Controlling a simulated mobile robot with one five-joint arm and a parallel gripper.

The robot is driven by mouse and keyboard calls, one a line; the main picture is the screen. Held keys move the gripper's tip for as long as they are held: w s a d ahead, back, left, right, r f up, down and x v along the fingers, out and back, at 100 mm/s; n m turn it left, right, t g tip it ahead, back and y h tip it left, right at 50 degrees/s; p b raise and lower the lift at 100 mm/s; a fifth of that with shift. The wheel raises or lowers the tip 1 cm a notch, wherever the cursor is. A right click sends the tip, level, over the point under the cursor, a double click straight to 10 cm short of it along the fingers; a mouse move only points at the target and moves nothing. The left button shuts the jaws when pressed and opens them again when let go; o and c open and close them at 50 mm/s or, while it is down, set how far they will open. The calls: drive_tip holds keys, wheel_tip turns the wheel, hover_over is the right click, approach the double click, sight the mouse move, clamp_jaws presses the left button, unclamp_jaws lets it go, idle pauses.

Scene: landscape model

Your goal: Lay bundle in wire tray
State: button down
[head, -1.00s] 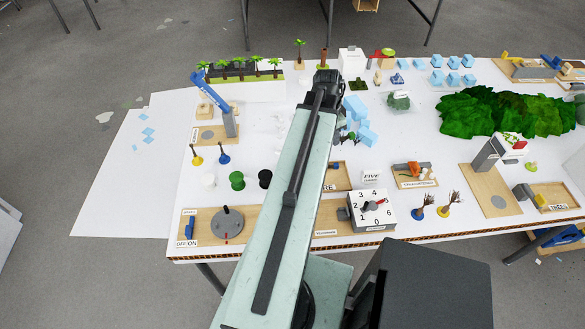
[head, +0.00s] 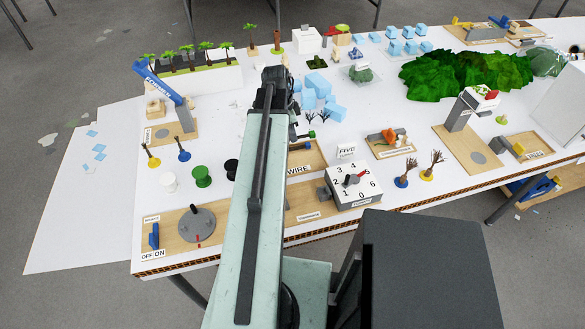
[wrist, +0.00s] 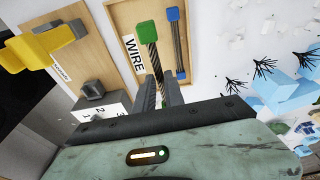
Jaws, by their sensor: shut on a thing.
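My gripper (wrist: 160,92) is shut on a dark twisted bundle (wrist: 153,58) with a green end cap (wrist: 147,30). The bundle points away from the fingers and appears over the wooden wire tray (wrist: 113,12); its height above the floor of the tray is hard to tell. A second dark bundle with blue ends (wrist: 178,48) lies in the tray, to the right of the held one. In the head view, the tray (head: 294,158) with its WIRE label shows just right of my arm, with the green end (head: 312,134) above it. The fingers are hidden there.
A numbered dial box (head: 352,186) stands in front and to the right of the tray. Light blue blocks (head: 338,112) and small bare trees (head: 315,117) are behind it. A tray with an orange item (head: 389,140) is to the right.

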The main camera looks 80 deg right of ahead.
sight(294, 159)
wheel_tip(294, 159, down, 11)
drive_tip(key=b, duration=1)
drive_tip(key=shift+r, duration=0.4)
drive_tip(key=shift+f, duration=0.1)
drive_tip(key=c, duration=1.8)
unclamp_jaws()
drive_tip(key=shift+f, duration=0.1)
drive_tip(key=o, duration=0.4)
drive_tip(key=r+p, duration=0.4)
drive_tip(key=w+r+p, duration=0.1)
drive_tip(key=r+p, duration=0.3)
drive_tip(key=w+a+r+p, duration=0.1)
drive_tip(key=r+p, duration=0.3)
drive_tip(key=shift+w+r, duration=0.1)
drive_tip(key=shift+r, duration=0.1)
